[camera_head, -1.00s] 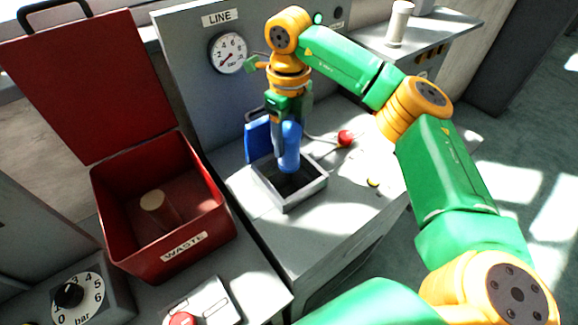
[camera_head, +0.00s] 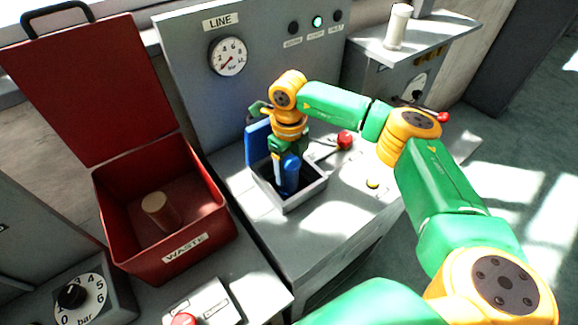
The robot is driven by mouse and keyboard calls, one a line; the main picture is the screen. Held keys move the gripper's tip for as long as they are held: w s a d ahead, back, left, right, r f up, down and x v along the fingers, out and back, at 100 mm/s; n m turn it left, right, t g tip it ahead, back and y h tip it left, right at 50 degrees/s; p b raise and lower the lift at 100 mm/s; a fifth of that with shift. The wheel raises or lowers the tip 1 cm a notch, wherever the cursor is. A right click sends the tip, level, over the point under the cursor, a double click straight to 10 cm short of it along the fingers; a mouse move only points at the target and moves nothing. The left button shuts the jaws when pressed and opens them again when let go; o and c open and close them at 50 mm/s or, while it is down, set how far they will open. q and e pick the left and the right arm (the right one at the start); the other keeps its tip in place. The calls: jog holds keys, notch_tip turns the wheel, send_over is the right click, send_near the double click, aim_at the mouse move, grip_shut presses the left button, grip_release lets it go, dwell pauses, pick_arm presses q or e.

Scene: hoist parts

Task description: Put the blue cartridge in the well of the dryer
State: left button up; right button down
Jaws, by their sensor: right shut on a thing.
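The blue cartridge (camera_head: 290,176) stands upright, its lower part inside the square grey well (camera_head: 288,205) of the dryer (camera_head: 310,228). My right gripper (camera_head: 288,156) comes down from above and is shut on the cartridge's upper part. The well's front rim hides the cartridge's bottom, so I cannot tell if it touches the floor of the well. A blue lid (camera_head: 257,143) stands open behind the well. My left gripper is out of view.
A red-handled lever (camera_head: 344,140) and a yellow button (camera_head: 373,184) are right of the well. The open red waste bin (camera_head: 215,222) at left holds a tan cylinder (camera_head: 159,209). Behind stands the LINE panel with a gauge (camera_head: 228,57). A white cylinder (camera_head: 397,27) stands at back right.

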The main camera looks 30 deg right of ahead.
jog(key=shift+f, duration=0.25)
jog(key=shift+c, duration=0.6)
grip_release()
jog(key=shift+r, duration=0.1)
jog(key=shift+r+p, duration=0.5)
jog(key=shift+r, duration=0.15)
notch_tip(320, 180, up, 12)
jog(key=b, duration=0.2)
